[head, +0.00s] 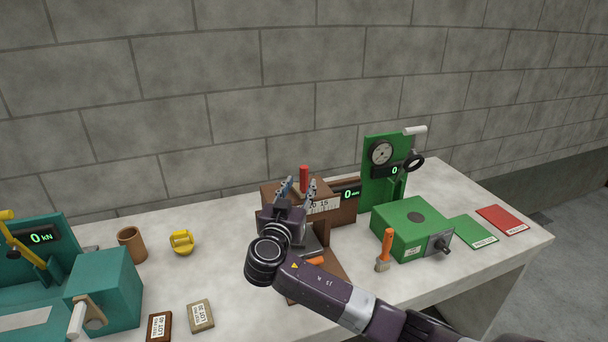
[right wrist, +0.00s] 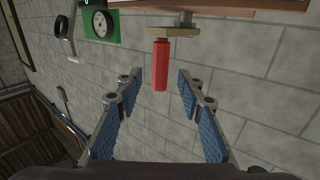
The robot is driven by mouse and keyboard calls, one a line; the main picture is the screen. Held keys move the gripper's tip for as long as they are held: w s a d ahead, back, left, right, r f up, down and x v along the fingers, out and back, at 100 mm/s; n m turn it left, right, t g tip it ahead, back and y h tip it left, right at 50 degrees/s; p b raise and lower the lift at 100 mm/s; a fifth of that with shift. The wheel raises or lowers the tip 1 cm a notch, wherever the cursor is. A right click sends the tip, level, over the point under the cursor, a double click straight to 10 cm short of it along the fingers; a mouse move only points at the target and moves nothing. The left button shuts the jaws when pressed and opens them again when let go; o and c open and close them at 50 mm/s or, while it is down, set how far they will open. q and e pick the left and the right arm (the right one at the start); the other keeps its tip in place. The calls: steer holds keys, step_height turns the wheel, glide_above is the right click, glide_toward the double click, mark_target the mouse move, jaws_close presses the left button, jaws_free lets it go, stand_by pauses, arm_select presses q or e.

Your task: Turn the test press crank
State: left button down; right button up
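A brown press (head: 345,212) with a small green "0" display stands mid-table, partly hidden behind my right arm. An upright red crank handle (head: 304,173) shows above it; in the right wrist view the red handle (right wrist: 161,66) hangs from a pale metal arm (right wrist: 173,28). My right gripper (head: 300,187) is open in front of the handle. In the right wrist view, the handle's free end lies roughly midway between my fingertips (right wrist: 159,76), with clear gaps on both sides. I cannot tell its exact depth relative to the tips. My left gripper is not in view.
A green press (head: 382,185) with a gauge and white-handled crank stands to the right, behind a green box (head: 405,224). An orange-handled brush (head: 387,248) stands near my forearm. At left are a teal press (head: 105,285), brown cup (head: 131,245) and yellow object (head: 181,242).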

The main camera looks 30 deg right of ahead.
mark_target(303, 180)
steer(key=p+x, duration=0.1)
steer(key=x, duration=0.4)
steer(key=shift+w+d+p, duration=0.1)
steer(key=shift+p, duration=0.25)
steer(key=shift+f, duration=0.1)
jaws_close()
